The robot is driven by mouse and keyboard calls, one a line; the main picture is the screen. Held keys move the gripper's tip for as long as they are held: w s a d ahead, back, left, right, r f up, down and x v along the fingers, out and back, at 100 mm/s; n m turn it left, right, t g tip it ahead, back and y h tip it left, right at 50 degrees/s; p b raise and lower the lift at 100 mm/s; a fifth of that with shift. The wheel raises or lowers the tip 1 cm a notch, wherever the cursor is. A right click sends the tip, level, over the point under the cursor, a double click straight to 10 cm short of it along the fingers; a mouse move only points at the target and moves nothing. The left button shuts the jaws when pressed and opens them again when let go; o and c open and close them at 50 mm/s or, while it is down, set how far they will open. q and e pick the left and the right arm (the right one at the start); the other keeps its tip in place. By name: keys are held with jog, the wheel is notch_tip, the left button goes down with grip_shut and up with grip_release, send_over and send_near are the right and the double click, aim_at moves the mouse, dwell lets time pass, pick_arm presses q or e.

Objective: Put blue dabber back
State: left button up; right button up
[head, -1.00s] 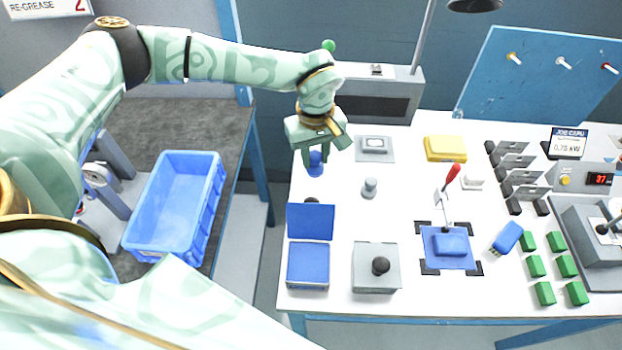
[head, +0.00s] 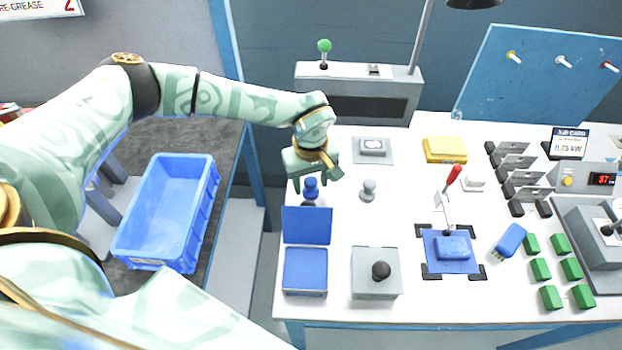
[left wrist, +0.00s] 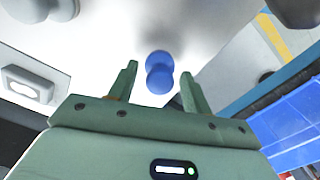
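The blue dabber (head: 311,187) is on the white bench, just behind the raised lid of a blue pad box (head: 305,270). It looks upright. My left gripper (head: 310,184) is over it with the fingers spread to either side. In the left wrist view, the dabber (left wrist: 159,72) shows between the open fingertips (left wrist: 159,72), with a gap on both sides. A dark round thing (head: 308,204) shows between the dabber and the lid, mostly hidden. I cannot tell whether the dabber touches it. My right gripper is not in view.
A grey dabber-like piece (head: 368,190) stands to the right. A grey box with a black knob (head: 376,285) is in front. A grey plate (head: 373,158) lies behind. A blue crate (head: 130,262) stands left of the bench, beyond a gap.

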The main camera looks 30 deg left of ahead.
aim_at(311, 180)
pick_arm(q)
jog(key=shift+r, duration=0.2)
notch_tip(311, 180, up, 12)
jog(key=p, duration=0.3)
